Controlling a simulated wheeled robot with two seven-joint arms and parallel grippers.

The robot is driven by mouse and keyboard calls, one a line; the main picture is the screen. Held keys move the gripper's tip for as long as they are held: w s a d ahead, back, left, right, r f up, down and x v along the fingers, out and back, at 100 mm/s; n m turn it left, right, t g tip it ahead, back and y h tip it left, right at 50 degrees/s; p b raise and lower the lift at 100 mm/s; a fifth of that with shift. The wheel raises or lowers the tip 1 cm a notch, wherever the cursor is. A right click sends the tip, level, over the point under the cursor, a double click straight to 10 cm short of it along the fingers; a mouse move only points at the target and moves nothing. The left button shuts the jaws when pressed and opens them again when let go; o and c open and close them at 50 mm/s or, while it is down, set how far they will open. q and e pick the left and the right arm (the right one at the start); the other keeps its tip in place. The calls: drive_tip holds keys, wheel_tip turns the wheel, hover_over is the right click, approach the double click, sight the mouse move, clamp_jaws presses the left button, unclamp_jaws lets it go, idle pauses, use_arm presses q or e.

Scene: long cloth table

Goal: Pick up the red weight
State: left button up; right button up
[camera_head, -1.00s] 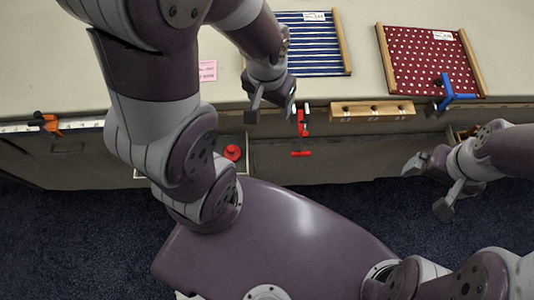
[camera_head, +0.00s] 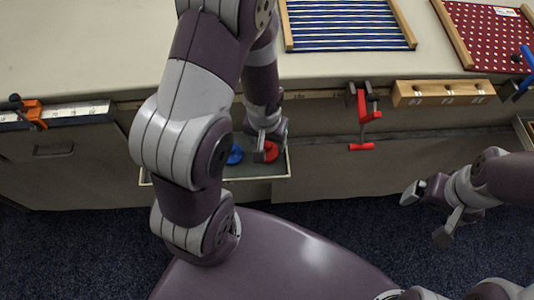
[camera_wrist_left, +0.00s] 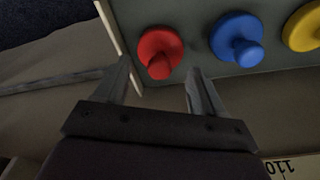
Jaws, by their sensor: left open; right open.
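The red weight (camera_head: 271,152) is a round disc with a knob, standing in an open drawer (camera_head: 262,177) on the table's front. In the left wrist view the red weight (camera_wrist_left: 160,46) lies just beyond the fingertips, its knob pointing into the gap between them. My left gripper (camera_head: 269,146) is open and empty, above the red weight, and partly hides it in the head view. The left fingers also show in the wrist view (camera_wrist_left: 159,70), one on each side of the knob. My right gripper (camera_head: 427,215) is open and empty, away from the table front.
A blue weight (camera_wrist_left: 236,40) stands beside the red one, with a yellow weight (camera_wrist_left: 304,27) beyond it. A red clamp (camera_head: 362,115) hangs from the table edge right of the drawer, near a wooden block (camera_head: 443,93). An orange clamp (camera_head: 34,112) sits at left.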

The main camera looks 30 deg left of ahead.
sight(268, 144)
use_arm(q)
wheel_tip(268, 144, down, 4)
drive_tip(key=shift+w+f+b, duration=0.1)
drive_tip(key=shift+b, duration=1.1)
drive_tip(key=shift+w+f, duration=0.1)
drive_tip(key=shift+c, duration=0.4)
drive_tip(key=shift+r, duration=0.2)
drive_tip(key=c, duration=1)
use_arm(e)
wheel_tip(268, 144, down, 3)
drive_tip(key=shift+f, duration=0.1)
